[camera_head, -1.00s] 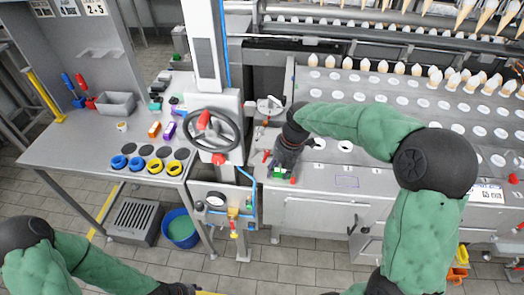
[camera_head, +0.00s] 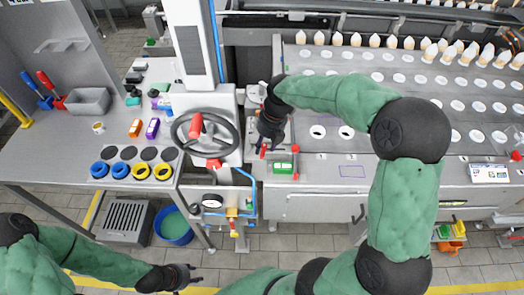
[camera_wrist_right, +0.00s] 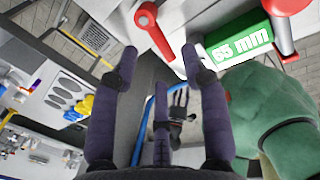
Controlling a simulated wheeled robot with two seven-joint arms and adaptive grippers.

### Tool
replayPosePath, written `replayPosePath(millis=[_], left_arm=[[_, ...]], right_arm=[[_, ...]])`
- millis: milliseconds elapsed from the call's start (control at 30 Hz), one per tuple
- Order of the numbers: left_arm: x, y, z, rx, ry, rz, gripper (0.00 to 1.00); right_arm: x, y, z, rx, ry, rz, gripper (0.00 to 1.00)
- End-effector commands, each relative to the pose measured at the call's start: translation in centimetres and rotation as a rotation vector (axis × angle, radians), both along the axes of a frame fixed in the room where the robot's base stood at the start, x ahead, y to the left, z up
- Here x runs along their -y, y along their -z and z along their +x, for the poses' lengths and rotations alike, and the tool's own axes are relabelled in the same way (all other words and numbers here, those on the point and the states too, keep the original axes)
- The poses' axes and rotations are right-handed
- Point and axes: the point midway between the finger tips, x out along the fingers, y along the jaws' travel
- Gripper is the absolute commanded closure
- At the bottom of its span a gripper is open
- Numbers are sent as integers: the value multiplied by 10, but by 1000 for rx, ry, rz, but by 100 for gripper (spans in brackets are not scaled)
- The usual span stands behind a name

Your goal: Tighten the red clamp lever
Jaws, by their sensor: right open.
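The red clamp lever (camera_head: 263,151) is on the machine's left corner, just left of a green block (camera_head: 283,166). In the right wrist view the red lever (camera_wrist_right: 154,28) lies ahead of and between the fingertips, and the block (camera_wrist_right: 240,42) reads "65 mm". My right gripper (camera_head: 267,138) is right at the lever; in its wrist view the gripper (camera_wrist_right: 160,53) has its fingers spread with nothing between them. Contact with the lever does not show. My left gripper (camera_head: 188,275) is low in front of the machine, empty, with fingers apart; it also shows in the wrist view (camera_wrist_right: 178,102).
A second red handle (camera_head: 295,150) stands right of the green block. A handwheel (camera_head: 205,138) with red grips is close on the left. Cones stand in rows behind on the holed plate (camera_head: 390,110). A grey bench (camera_head: 60,150) with colored rings is at left.

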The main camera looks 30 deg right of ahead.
Motion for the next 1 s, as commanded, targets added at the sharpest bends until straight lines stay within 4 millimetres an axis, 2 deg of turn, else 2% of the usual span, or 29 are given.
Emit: replayPosePath(millis=[100, 233, 633, 667, 800, 833, 1000], left_arm=[[0, 6, 0, 0, 0, 0, 60], [0, 9, 0, 0, 0, 0, 60], [0, 9, 0, 1, 0, 0, 60], [0, 9, 0, 1, 0, 0, 60], [0, 9, 0, 0, 0, 0, 60], [0, 9, 0, 0, 0, 0, 60], [0, 9, 0, 0, 0, 0, 60]], right_arm=[[-3, 19, 2, -1, 0, 1, 54], [-4, 31, 4, 0, 1, 0, 54], [-5, 37, 5, 0, 2, 1, 54], [-5, 37, 5, 0, 2, 1, 57], [-5, 37, 5, 1, 1, 1, 97], [-5, 37, 5, 1, 1, 1, 100], [-5, 37, 5, 1, 2, 0, 100]])
